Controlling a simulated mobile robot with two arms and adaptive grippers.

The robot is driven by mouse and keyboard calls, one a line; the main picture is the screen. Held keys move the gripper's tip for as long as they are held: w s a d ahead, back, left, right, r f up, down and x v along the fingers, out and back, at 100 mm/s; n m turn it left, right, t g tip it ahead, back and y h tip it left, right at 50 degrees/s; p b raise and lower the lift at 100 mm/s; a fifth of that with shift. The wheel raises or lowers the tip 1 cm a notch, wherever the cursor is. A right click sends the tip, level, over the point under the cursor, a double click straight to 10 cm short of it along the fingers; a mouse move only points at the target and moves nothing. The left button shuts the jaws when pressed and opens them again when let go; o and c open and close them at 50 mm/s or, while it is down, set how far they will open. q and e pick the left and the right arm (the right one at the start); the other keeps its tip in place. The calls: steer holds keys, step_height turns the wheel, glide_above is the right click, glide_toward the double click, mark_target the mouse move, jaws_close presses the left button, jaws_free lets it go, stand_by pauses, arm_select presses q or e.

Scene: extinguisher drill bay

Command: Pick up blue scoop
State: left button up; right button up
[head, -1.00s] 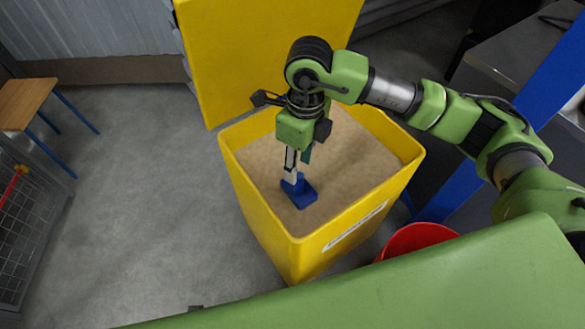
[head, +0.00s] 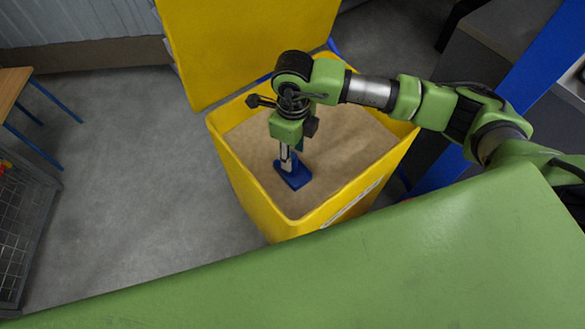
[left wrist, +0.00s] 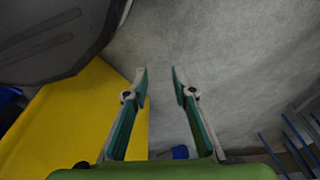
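The blue scoop (head: 294,176) rests on the sand (head: 345,150) inside the yellow bin (head: 250,195), towards its near left side. My right gripper (head: 292,160) points down into the bin, with its fingertips at the scoop's upper end. The fingers and the gripper body hide part of the scoop, so I cannot tell whether they grip it. My left gripper (left wrist: 160,78) shows in the left wrist view, open with nothing between its fingers, above the grey floor. It is out of the head view.
The bin's raised yellow lid (head: 250,45) stands behind it. A wooden-topped stool (head: 14,88) and a wire cage (head: 22,215) are at the left. A blue post (head: 530,65) and a grey cabinet (head: 500,60) are at the right. The floor left of the bin is clear.

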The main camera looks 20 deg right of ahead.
step_height(320, 180, down, 3)
steer(key=shift+s+f, duration=0.1)
steer(key=shift+f, duration=0.3)
jaws_close()
arm_select(q)
steer(key=shift+w+r, duration=0.35)
steer(key=shift+r, duration=0.25)
arm_select(e)
steer(key=shift+r, duration=0.1)
